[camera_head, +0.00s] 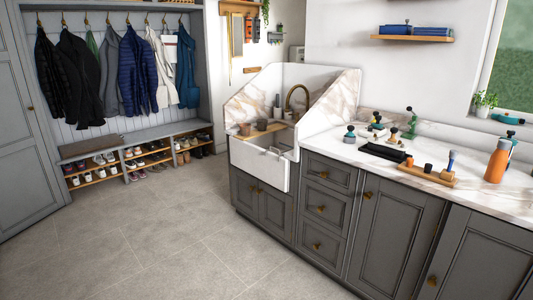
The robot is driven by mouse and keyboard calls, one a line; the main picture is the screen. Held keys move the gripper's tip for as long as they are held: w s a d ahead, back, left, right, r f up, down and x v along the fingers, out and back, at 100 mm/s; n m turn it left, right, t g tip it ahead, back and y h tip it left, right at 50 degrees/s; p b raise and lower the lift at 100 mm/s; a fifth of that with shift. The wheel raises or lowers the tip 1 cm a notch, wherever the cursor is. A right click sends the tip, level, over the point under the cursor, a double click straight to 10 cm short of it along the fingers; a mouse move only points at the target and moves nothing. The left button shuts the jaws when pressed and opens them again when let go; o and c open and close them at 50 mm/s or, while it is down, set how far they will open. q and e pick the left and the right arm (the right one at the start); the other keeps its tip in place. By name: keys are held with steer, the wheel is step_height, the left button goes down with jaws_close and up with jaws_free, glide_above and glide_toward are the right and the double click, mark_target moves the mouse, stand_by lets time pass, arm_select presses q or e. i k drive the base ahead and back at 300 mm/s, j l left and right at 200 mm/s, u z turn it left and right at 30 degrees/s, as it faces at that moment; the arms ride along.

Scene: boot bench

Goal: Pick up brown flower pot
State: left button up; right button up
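A small brown pot-like object (244,129) stands at the left side of the white sink (262,158), in front of the marble splashback. It looks upright, but it is small in the picture and its inside cannot be made out. A second small brown object (262,124) is just to its right, on or beside a wooden board. Neither of my grippers nor my arms shows in the head view.
A grey cabinet run with a marble counter (350,146) holds bottles, a black cloth (384,152), a wooden tray (426,174) and an orange bottle (497,160). A coat bench (130,139) with shoes stands at the back left. The tiled floor (170,240) is clear.

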mark_target(245, 128)
steer(key=i+j+u, duration=0.25)
steer(key=i, duration=0.55)
steer(key=i+l+u, duration=0.2)
steer(key=i, duration=0.55)
steer(key=i+u, duration=0.25)
steer(key=i, duration=0.55)
steer(key=l, duration=0.05)
